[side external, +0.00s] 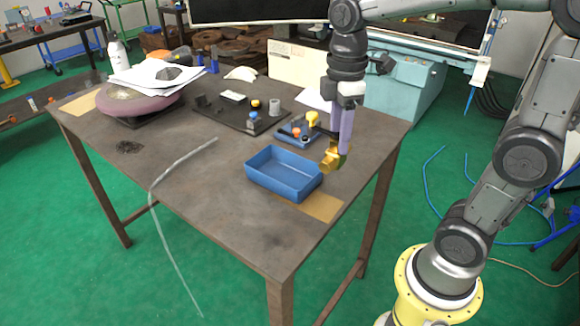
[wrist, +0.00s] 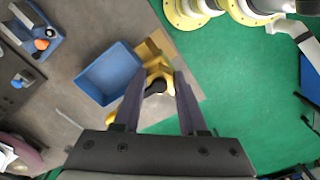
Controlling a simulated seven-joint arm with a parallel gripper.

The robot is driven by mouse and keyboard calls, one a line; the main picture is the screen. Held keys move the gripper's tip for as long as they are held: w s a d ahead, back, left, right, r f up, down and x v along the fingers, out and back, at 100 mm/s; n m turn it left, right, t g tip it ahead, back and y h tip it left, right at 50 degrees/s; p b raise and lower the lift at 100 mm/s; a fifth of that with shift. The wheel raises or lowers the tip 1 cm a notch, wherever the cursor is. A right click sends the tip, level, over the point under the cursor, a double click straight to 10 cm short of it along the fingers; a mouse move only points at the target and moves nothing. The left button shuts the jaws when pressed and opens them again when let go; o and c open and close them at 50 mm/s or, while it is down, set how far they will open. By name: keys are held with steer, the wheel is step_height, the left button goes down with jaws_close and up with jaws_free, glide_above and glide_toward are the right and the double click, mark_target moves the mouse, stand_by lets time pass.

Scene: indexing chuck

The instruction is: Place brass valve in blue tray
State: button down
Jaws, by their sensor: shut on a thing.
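The brass valve (side external: 331,160) is yellow-gold and hangs at the tips of my gripper (side external: 343,148), by the right end of the blue tray. My gripper is shut on it; in the wrist view the valve (wrist: 152,52) shows between and beyond the two fingertips (wrist: 158,82). The blue tray (side external: 268,182) is an open, empty rectangular box on the table. In the wrist view the tray (wrist: 98,78) lies just left of the valve. I cannot tell whether the valve touches the tray's rim.
A tan patch (side external: 318,206) lies on the table (side external: 190,210) beside the tray. A small blue fixture (side external: 291,135) with coloured knobs stands behind the tray, and a dark plate (side external: 222,113) with parts is farther left. The table's front middle is mostly clear, apart from a clear hose (side external: 180,163).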

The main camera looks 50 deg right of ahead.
steer(key=shift+w+d+f, duration=0.2)
steer(key=shift+w+f, duration=1.7)
steer(key=shift+f, duration=0.05)
steer(key=shift+w+d+f, duration=0.15)
steer(key=shift+w+f, duration=1.8)
steer(key=shift+w+d+f, duration=0.2)
steer(key=shift+w+f, duration=1.7)
steer(key=shift+f, duration=0.05)
steer(key=shift+f, duration=0.1)
steer(key=shift+c, duration=2.3)
jaws_free()
steer(key=shift+f, duration=0.15)
